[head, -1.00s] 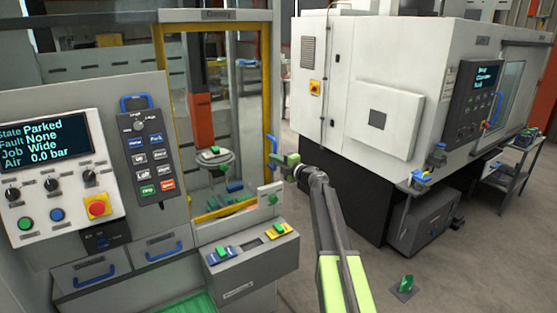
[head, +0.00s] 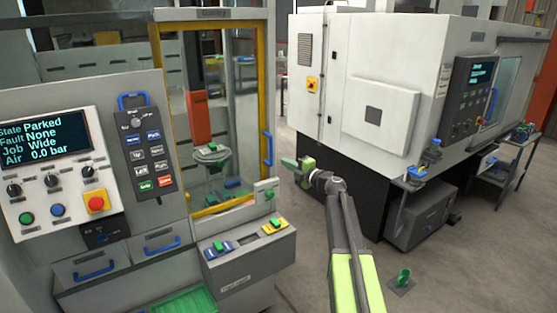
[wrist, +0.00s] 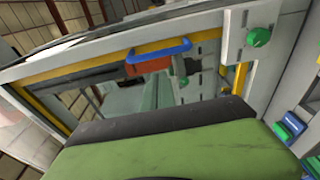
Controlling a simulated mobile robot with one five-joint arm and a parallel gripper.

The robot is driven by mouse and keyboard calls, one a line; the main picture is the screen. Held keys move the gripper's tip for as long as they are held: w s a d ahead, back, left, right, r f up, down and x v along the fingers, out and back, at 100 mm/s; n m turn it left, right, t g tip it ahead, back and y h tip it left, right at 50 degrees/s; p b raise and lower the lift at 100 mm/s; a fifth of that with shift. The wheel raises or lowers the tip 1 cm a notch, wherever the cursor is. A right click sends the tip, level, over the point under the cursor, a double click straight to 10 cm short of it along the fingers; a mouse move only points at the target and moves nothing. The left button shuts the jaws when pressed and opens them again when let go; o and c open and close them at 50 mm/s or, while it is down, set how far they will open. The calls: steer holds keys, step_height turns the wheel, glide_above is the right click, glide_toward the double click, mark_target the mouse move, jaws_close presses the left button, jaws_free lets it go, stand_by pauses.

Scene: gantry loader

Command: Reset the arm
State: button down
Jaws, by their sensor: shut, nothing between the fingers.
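My gripper (head: 291,163) is at the end of my raised arm in the head view, to the right of the yellow-framed door of the gantry cell. It is shut and holds nothing. It stands apart from the door's blue handle (head: 267,148), with a gap between them. In the wrist view the green gripper body fills the lower part, and the blue handle (wrist: 159,50) lies beyond it. A green knob (wrist: 259,37) shows at the upper right of that view.
A control panel reading Parked (head: 45,140) and a dark pendant (head: 150,150) stand on the left. A ledge (head: 240,262) with blue and yellow blocks juts out below the door. A white machine (head: 400,60) stands at the right.

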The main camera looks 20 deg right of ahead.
steer(key=s+a+r+m+t, duration=0.1)
steer(key=a+r+m, duration=0.1)
steer(key=a, duration=0.6)
steer(key=a+r+m+t, duration=0.1)
steer(key=a+r+m, duration=0.1)
steer(key=a, duration=0.6)
steer(key=s+d+f+m+g+h, duration=0.3)
steer(key=s+f+m+g+h, duration=0.5)
steer(key=s+f+m+h, duration=0.65)
steer(key=s+a+f+m+g+y, duration=0.1)
steer(key=s+a+f+g+y, duration=0.1)
steer(key=s, duration=0.5)
steer(key=s+a+f+m+g+y, duration=0.1)
steer(key=s+a+f+g+y, duration=0.1)
steer(key=s+f+g, duration=0.3)
steer(key=s+a+f+m+g+y, duration=0.2)
steer(key=s+f, duration=0.4)
steer(key=s, duration=0.3)
steer(key=shift+a+f+g+y, duration=0.2)
steer(key=shift+g+y, duration=0.55)
steer(key=shift+g, duration=0.05)
